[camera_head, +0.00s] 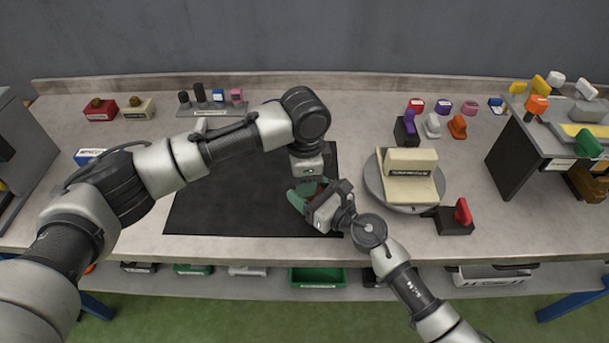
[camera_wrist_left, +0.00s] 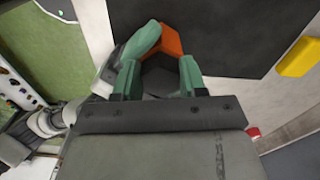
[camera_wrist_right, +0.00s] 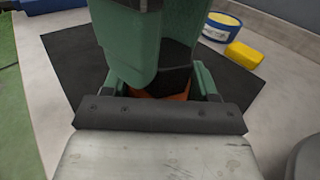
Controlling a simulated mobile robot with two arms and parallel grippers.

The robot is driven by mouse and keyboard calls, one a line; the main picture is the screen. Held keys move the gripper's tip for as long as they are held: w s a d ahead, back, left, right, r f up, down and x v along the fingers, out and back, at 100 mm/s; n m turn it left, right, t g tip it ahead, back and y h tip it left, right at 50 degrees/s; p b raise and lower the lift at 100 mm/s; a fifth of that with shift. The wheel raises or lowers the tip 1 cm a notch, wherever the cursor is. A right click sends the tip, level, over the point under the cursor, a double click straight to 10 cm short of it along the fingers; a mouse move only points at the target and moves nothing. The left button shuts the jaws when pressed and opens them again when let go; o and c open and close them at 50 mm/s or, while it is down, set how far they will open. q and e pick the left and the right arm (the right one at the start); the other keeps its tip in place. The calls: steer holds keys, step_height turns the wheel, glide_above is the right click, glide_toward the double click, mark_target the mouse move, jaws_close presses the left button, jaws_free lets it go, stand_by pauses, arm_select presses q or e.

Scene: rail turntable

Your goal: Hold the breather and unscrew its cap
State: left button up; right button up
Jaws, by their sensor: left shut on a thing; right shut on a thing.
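The breather has an orange body (camera_wrist_left: 165,38) and a dark cap-like part (camera_wrist_left: 158,82). They show partly, between green fingers. My left gripper (camera_wrist_left: 160,85) comes down from above and is shut on the dark cap. My right gripper (camera_wrist_right: 155,88) comes from the side and is shut on the orange body (camera_wrist_right: 165,96), below the dark part (camera_wrist_right: 175,68). In the head view the left gripper (camera_head: 309,181) and right gripper (camera_head: 302,198) meet over the mat's right part and hide most of the breather. The cap's thread is not visible.
A black mat (camera_head: 215,205) lies below. A yellow block (camera_wrist_right: 243,54) and a blue-and-yellow tin (camera_wrist_right: 218,33) stand near the mat.

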arm_select(q)
steer(key=shift+n, duration=1.2)
steer(key=n, duration=0.3)
steer(key=shift+s+d, duration=0.15)
steer(key=shift+s, duration=0.05)
steer(key=shift+n, duration=1.5)
